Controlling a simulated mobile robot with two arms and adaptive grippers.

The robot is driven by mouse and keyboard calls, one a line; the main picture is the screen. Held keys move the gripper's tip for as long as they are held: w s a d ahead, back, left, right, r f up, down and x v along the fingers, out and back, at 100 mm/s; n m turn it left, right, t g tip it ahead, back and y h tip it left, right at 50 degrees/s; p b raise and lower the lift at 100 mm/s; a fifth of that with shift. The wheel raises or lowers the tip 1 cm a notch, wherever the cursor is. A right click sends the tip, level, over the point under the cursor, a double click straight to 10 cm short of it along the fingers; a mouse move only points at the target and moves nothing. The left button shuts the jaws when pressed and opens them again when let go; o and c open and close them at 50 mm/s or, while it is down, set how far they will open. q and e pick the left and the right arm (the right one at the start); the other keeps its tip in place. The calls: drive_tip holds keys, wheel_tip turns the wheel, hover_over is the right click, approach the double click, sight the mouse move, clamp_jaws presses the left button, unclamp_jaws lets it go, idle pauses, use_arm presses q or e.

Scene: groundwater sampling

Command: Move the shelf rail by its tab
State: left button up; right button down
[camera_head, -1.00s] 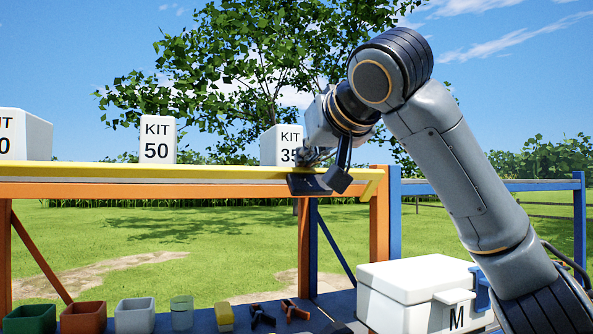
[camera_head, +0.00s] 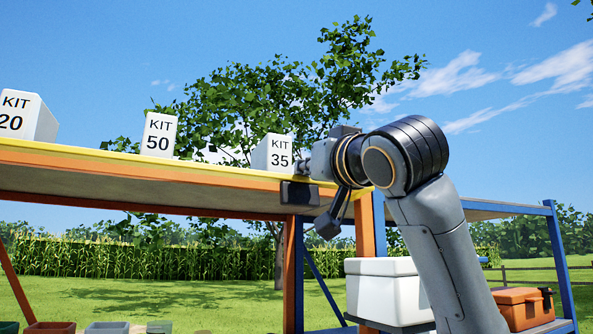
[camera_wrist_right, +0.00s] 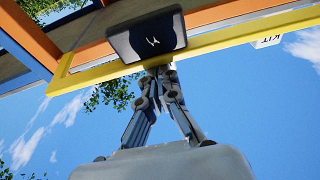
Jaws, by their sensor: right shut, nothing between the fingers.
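The yellow shelf rail (camera_head: 110,158) runs along the front top edge of the orange shelf; it also crosses the right wrist view (camera_wrist_right: 225,42). Its black tab (camera_head: 299,194) hangs below the rail near the shelf's right end. In the wrist view the tab (camera_wrist_right: 147,36) is a dark plate with a white mark, just beyond my fingertips. My right gripper (camera_wrist_right: 158,70) is shut and empty, its tips close to the rail beside the tab; I cannot tell whether they touch. In the head view this gripper (camera_head: 305,168) is partly hidden at the rail. My left gripper is not in view.
White boxes marked KIT 20 (camera_head: 27,116), KIT 50 (camera_head: 158,136) and KIT 35 (camera_head: 272,154) stand on the shelf, the last close to my right gripper. Below right are a white case (camera_head: 385,288) and an orange case (camera_head: 524,308). Small bins stand low at left.

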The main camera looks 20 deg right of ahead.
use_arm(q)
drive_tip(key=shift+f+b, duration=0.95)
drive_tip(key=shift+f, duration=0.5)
use_arm(e)
drive_tip(key=shift+s+f+t, duration=0.1)
drive_tip(key=shift+f+t, duration=0.45)
drive_tip(key=shift+t, duration=0.05)
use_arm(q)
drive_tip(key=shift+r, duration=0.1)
use_arm(e)
drive_tip(key=shift+r, duration=0.1)
